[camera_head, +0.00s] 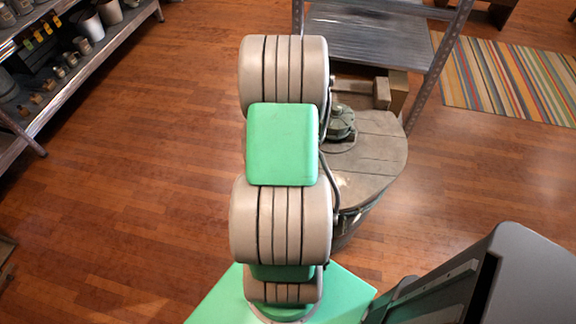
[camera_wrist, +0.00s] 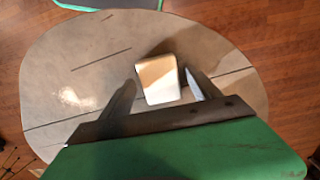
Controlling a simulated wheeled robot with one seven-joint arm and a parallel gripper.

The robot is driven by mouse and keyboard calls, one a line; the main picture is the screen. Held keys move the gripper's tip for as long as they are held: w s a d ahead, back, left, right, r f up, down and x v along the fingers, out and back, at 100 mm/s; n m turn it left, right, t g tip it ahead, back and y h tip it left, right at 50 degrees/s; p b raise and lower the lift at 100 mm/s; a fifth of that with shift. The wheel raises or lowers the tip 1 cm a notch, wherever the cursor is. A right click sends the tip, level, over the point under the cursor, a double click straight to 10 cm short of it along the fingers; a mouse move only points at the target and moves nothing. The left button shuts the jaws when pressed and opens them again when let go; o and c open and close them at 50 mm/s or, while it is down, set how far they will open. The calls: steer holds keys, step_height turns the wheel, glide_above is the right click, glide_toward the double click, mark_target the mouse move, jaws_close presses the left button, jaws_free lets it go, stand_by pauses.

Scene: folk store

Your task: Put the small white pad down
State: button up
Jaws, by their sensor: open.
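The small white pad (camera_wrist: 158,79) shows in the wrist view above or on the round wooden top (camera_wrist: 75,75), between my gripper's two dark fingers. My gripper (camera_wrist: 160,86) is open, with one finger on each side of the pad. I cannot tell whether either finger touches it. In the head view my arm hides the gripper and the pad. The right part of the wooden top (camera_head: 372,165) shows beside my arm.
A dark green metal object (camera_head: 341,121) stands at the back of the wooden top. A metal shelf (camera_head: 370,40) rises behind it. Shelves with pots (camera_head: 75,70) stand at the left. A striped rug (camera_head: 505,80) lies at the right. Open floor (camera_head: 150,180) is on the left.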

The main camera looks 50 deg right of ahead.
step_height(320, 180, up, 12)
steer(key=w+a+r+n+t, duration=0.1)
steer(key=w+a+r+n, duration=0.25)
steer(key=a, duration=0.35)
steer(key=w+a+r+n, duration=0.2)
steer(key=w+a+r, duration=0.1)
steer(key=w+a, duration=0.3)
steer(key=s+a+r+n+t, duration=0.1)
steer(key=a+n, duration=0.3)
steer(key=a, duration=0.5)
steer(key=s+a+r+n+t, duration=0.1)
steer(key=a+r+n, duration=0.2)
steer(key=a, duration=0.7)
steer(key=shift+s+n+b, duration=0.3)
steer(key=shift+s+n, duration=0.05)
steer(key=shift+n, duration=0.2)
